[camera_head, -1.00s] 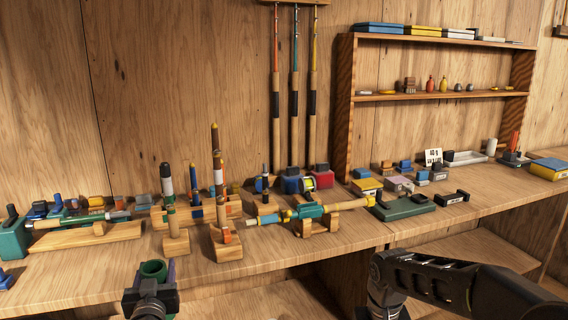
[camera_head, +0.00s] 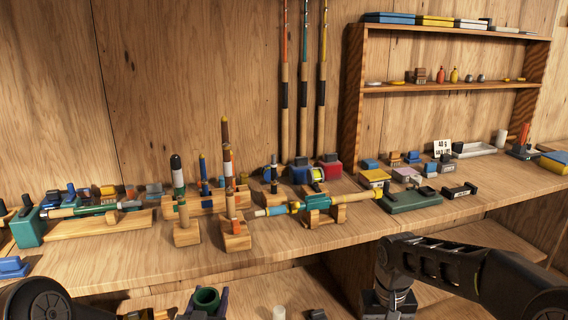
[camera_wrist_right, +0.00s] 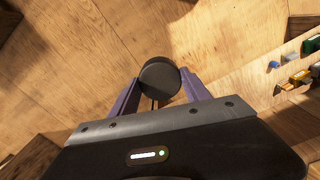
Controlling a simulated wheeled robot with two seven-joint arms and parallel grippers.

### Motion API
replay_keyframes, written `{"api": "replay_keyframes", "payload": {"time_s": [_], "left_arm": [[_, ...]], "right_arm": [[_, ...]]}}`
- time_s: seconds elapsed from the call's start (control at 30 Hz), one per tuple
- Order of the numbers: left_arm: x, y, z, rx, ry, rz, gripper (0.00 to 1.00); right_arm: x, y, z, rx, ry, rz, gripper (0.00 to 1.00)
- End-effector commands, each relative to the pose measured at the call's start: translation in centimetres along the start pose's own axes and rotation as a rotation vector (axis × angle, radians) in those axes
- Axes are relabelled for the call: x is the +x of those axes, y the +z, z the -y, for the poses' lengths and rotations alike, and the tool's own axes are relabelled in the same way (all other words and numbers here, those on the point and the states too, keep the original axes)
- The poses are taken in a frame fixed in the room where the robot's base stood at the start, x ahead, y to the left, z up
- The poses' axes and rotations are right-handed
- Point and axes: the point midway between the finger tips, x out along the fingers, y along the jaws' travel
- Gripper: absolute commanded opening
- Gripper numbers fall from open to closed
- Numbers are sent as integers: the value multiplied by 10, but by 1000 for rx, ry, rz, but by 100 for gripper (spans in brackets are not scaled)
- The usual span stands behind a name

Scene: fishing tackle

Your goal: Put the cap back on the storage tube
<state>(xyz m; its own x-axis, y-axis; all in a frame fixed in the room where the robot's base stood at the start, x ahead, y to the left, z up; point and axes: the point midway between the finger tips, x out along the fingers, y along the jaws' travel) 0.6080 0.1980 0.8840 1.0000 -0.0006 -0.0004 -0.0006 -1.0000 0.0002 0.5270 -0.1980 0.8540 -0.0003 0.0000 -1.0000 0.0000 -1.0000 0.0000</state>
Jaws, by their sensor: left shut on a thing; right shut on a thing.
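Most of the tube's length is out of the picture. In the right wrist view, a dark round cap (camera_wrist_right: 159,76) sits between the purple fingertips of my right gripper (camera_wrist_right: 160,88), which is shut on it. In the head view my right forearm reaches in from the right, and its fingers and the cap do not show. The cap and tube are apart.
The wooden bench (camera_head: 290,247) holds rod parts on wooden stands (camera_head: 236,239), a green reel-like piece (camera_head: 318,201) and several small boxes. A wall shelf (camera_head: 440,87) stands behind. The bench's front edge is close behind both arms. A pale cylinder (camera_head: 279,313) stands low down.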

Motion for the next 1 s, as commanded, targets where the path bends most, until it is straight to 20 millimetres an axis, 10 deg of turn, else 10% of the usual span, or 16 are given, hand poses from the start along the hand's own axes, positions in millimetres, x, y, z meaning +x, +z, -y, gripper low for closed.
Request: {"api": "replay_keyframes", "payload": {"time_s": [0.43,1.0], "left_arm": [[-13,8,-18,0,83,-1,0],[-89,58,-131,-1,593,1,0]], "right_arm": [[0,0,0,0,0,0,17],[0,0,0,0,0,0,17]]}}
